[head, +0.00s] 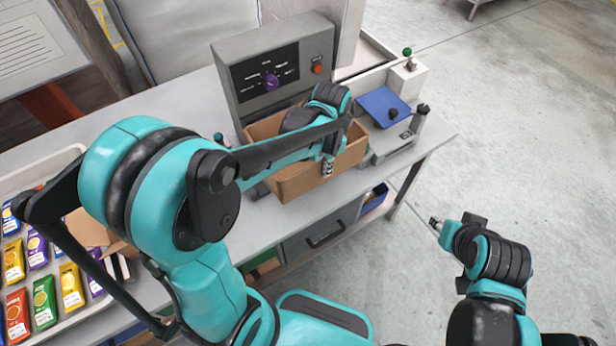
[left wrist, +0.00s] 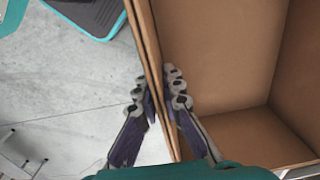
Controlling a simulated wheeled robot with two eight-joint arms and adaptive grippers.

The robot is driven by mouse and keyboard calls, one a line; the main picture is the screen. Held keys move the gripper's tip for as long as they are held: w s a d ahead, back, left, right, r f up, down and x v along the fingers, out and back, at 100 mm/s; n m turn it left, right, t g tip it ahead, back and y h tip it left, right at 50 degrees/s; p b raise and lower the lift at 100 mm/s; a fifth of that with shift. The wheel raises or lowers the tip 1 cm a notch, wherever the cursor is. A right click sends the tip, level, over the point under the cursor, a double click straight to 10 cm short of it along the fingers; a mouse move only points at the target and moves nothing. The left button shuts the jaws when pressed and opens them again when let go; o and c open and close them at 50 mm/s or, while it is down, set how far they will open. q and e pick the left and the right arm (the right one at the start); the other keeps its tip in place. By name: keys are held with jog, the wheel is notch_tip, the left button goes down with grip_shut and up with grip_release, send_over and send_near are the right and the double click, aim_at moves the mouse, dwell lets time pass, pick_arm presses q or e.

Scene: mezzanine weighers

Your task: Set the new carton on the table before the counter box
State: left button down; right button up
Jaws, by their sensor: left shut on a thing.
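The open brown carton (head: 308,179) is in front of the grey counter box (head: 273,77), which has a purple knob and an orange button. My left gripper (head: 328,168) is shut on the carton's near wall. In the left wrist view the fingers (left wrist: 164,100) straddle that wall, and the carton's inside (left wrist: 225,60) looks empty. My left arm covers part of the carton, and whether its base rests on the table (head: 408,160) is hard to tell. My right gripper (head: 435,224) is over the floor at the right, apart from everything; its fingers are too small to read.
A tray (head: 72,155) of coloured packets lies at the left. A device with a blue plate (head: 383,106) stands right of the carton, close to it. A drawer (head: 322,232) is under the table. The floor at right is clear.

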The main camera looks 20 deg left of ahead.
aim_at(323, 184)
pick_arm(q)
notch_tip(323, 184, down, 10)
jog(key=b, duration=0.2)
jog(key=shift+w+f+b, duration=0.1)
jog(key=shift+w+b, duration=0.05)
jog(key=shift+b, duration=0.2)
jog(key=c, duration=2.1)
grip_release()
jog(key=shift+f, duration=0.15)
jog(key=o, duration=0.4)
jog(key=shift+r, duration=0.2)
